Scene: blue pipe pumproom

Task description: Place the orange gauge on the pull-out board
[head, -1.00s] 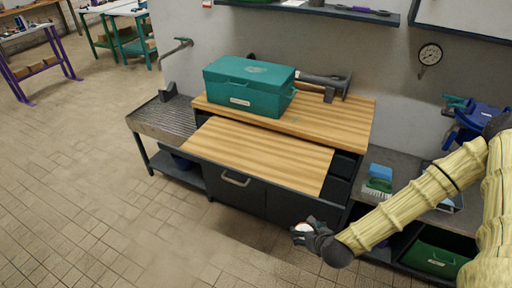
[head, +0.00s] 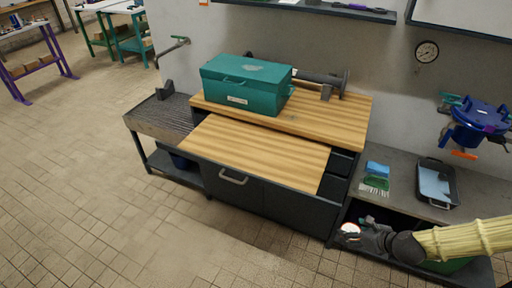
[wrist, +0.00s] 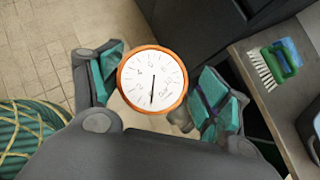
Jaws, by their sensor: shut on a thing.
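The orange gauge (wrist: 152,80) has a white dial and an orange rim. My gripper (wrist: 160,92) is shut on it, one finger on each side, in the wrist view. In the head view the gauge (head: 350,229) shows at the tip of my gripper (head: 361,231), low in front of the right end of the workbench. The pull-out board (head: 255,152) is a pale striped wooden top, pulled out from the bench toward the front. Its surface is bare, and my gripper is to the right of it, apart from it.
A teal toolbox (head: 245,85) and a dark vise-like tool (head: 325,80) stand on the fixed bench top behind the board. A green brush (head: 375,184), a blue sponge (head: 377,168) and a dark tray (head: 437,183) lie on the right-hand counter. The floor in front is clear.

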